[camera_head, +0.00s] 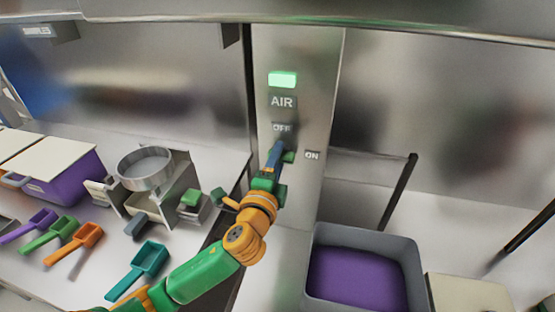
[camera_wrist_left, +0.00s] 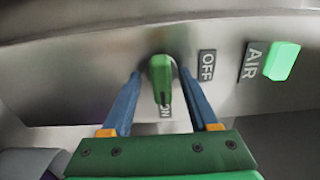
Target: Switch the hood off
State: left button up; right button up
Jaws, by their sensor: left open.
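The hood switch is a green knob (camera_wrist_left: 161,75) on a steel panel (camera_head: 300,60). In the wrist view its handle points down toward the partly covered ON label (camera_wrist_left: 165,111), not toward the OFF label (camera_wrist_left: 207,65). The AIR light (camera_head: 282,79) above is lit green; it also shows in the wrist view (camera_wrist_left: 281,61). My left gripper (camera_head: 277,150) is at the panel, with its open blue fingers on either side of the knob; I cannot tell whether they touch it. In the head view the gripper partly hides the knob. My right gripper is not in view.
A grey bin with purple contents (camera_head: 417,262) stands at the lower right. On the left counter are a metal sieve (camera_head: 146,168), a purple bin (camera_head: 75,180) and several coloured scoops (camera_head: 140,268). A dark post (camera_head: 398,190) stands right of the panel.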

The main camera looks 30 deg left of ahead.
pick_arm(q)
jog(key=shift+s+r, duration=0.1)
jog(key=shift+s, duration=0.1)
grip_shut()
jog(key=n+p, duration=0.2)
jog(key=n, duration=1.5)
jog(key=shift+r+n, duration=0.1)
jog(key=shift+n, duration=0.5)
grip_release()
jog(key=shift+w, duration=0.1)
